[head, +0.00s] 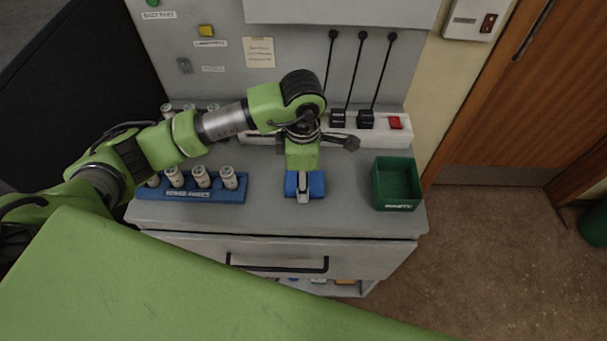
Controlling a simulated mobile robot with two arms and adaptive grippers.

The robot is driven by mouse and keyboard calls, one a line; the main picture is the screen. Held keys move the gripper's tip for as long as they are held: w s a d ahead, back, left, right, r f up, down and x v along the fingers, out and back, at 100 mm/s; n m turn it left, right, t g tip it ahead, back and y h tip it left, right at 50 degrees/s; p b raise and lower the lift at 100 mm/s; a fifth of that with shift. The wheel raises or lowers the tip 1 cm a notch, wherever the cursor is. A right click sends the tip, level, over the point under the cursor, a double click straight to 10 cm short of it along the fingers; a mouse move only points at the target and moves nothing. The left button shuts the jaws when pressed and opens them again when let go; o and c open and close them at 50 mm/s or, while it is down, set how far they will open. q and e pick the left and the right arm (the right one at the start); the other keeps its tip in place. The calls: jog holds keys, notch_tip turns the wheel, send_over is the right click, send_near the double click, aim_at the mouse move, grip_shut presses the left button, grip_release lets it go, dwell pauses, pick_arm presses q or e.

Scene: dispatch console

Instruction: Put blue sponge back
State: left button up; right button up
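The blue sponge (317,186) is a small blue block at the middle of the grey console top, near its front edge. My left arm comes in from the left and bends down over it. My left gripper (303,188) is right at the sponge, with a light grey finger across the middle of its near side and blue showing on both sides. The other finger is hidden, so its grip is unclear. I cannot tell whether the sponge rests on the top or is slightly raised. My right gripper is not in view.
A blue rack (236,196) with several white capped tubes stands to the left. An open green bin (397,204) stands to the right. A white power strip (400,135) with black plugs lies at the back. Bare top lies between sponge and bin.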

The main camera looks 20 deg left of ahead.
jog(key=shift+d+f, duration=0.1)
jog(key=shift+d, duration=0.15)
pick_arm(q)
jog(key=shift+f, duration=0.2)
jog(key=o, duration=1)
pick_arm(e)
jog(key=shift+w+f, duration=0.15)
pick_arm(q)
jog(key=shift+r, duration=0.15)
jog(key=shift+w+r, duration=0.1)
jog(key=shift+r, duration=0.1)
notch_tip(320, 180, up, 12)
jog(key=b, duration=0.3)
jog(key=shift+f, duration=0.1)
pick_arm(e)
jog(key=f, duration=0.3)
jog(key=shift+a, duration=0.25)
